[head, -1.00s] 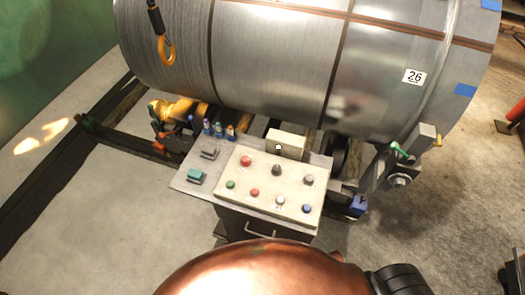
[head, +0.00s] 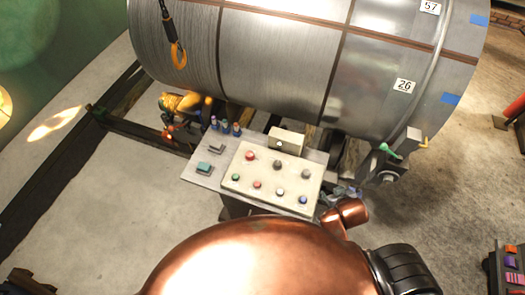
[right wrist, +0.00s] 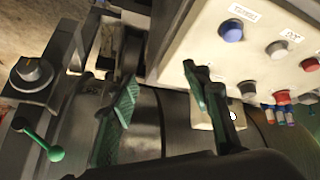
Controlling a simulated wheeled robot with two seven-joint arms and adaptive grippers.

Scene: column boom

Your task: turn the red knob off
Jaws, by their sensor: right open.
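The control panel (head: 262,207) stands ahead, with a larger red knob (head: 250,155) at its far left corner. A smaller red control (head: 257,184) sits in the near row. My right gripper (head: 350,191) is partly hidden behind my copper arm, just right of the panel. In the right wrist view its green-padded fingers (right wrist: 162,78) are apart, with nothing between them. There the panel fills the upper right, with a blue button (right wrist: 231,31) and a red-topped control (right wrist: 282,97) beyond the right finger. The gripper touches no control that I can see. My left gripper is not in view.
A large steel coil (head: 275,65) lies behind the panel. A pale box (head: 287,141) stands at the panel's back edge, and several small bottles (head: 225,126) stand behind its left side.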

